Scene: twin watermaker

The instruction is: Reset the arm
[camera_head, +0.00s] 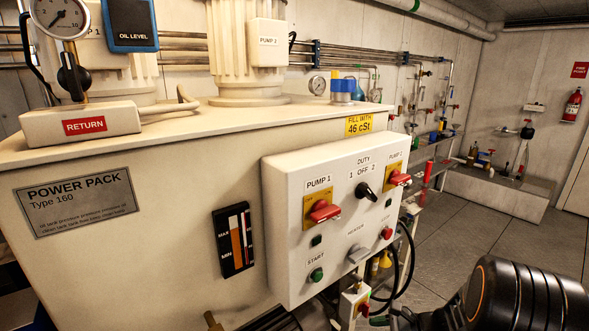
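Part of my arm, a thick black ribbed link with a thin orange ring, shows at the lower right corner. A smaller dark part reaches left from it along the bottom edge, and I cannot make out what it is. No gripper fingers can be made out. The arm is in front of the floor, to the right of the white control box (285,235) on the power pack (150,260). The rest of the arm is out of the picture.
The control box carries red switches (323,211), a black duty knob (366,191) and a green start button (316,275). Black cables (408,262) hang beside it. A pipe rack (435,165) and a low ledge (498,190) stand behind. Grey floor (480,235) is clear at right.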

